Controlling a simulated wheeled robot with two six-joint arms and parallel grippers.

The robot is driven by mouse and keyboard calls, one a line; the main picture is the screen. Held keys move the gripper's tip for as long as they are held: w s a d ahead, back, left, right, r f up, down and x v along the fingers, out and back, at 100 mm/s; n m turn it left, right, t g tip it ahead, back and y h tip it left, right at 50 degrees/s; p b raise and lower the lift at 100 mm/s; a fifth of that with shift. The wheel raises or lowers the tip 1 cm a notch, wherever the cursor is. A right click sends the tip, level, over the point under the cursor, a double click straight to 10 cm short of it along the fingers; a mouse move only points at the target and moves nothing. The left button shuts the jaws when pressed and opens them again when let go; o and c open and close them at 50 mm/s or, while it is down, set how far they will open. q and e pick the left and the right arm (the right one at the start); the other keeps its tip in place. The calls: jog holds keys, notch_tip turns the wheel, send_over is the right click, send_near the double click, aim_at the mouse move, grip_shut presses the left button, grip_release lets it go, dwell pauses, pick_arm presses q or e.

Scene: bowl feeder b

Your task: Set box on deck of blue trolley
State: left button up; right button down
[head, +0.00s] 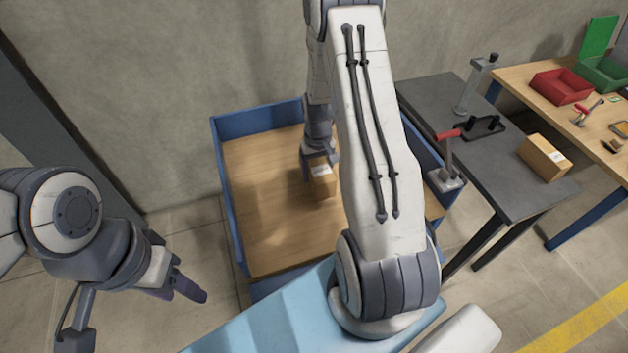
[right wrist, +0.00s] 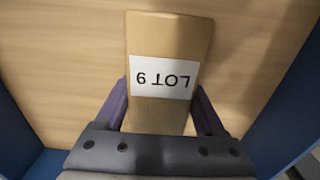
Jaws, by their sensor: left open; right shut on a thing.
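A small brown cardboard box (head: 323,183) with a white label is between the fingers of my right gripper (head: 318,162), over the wooden deck (head: 265,210) of the blue trolley (head: 227,190). In the right wrist view the gripper (right wrist: 160,105) is shut on the box (right wrist: 168,38), one finger on each side. Its white label shows upside-down "LOT" lettering. I cannot tell whether the box touches the deck. My right arm hides part of the trolley's right side. My left gripper (head: 182,284) is open and empty, outside the trolley at its left.
A dark table (head: 455,100) right of the trolley carries another cardboard box (head: 543,157), a grey post stand and a red-handled clamp (head: 448,160). A wooden bench (head: 530,75) behind holds a red bin (head: 561,86) and a green bin (head: 600,73). The deck around the held box is clear.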

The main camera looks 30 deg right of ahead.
jog(key=shift+a+f, duration=0.4)
jog(key=shift+a, duration=0.1)
jog(key=shift+w+f, duration=0.1)
jog(key=shift+f, duration=1.75)
jog(key=shift+f, duration=0.2)
grip_release()
jog(key=shift+r, duration=0.1)
